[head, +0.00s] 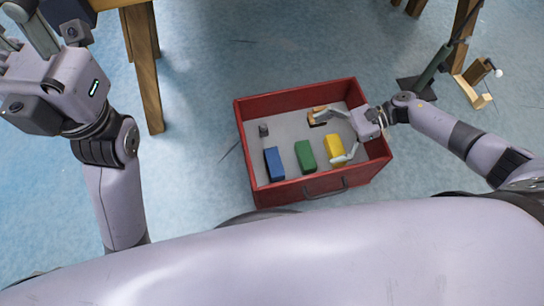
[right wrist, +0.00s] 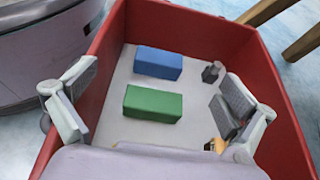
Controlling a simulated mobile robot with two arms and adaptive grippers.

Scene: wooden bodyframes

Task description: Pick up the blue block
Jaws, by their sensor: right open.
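The blue block (head: 274,163) lies on the grey floor of a red drawer-like box (head: 300,188), at its left side. In the right wrist view the blue block (right wrist: 158,64) lies beyond the green block (right wrist: 152,103). My right gripper (head: 332,138) is open over the right part of the box, above and around the yellow block (head: 334,149), to the right of the blue block. In the right wrist view its fingers (right wrist: 155,88) are spread wide with nothing between them. My left gripper (head: 22,32) is at the upper left, away from the box, its fingertips partly cut off.
The green block (head: 305,156) lies between blue and yellow. A small dark object (head: 263,130) and an orange-and-black item (head: 317,116) are also in the box. A wooden table leg (head: 147,70) stands at the upper left. Blue floor surrounds the box.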

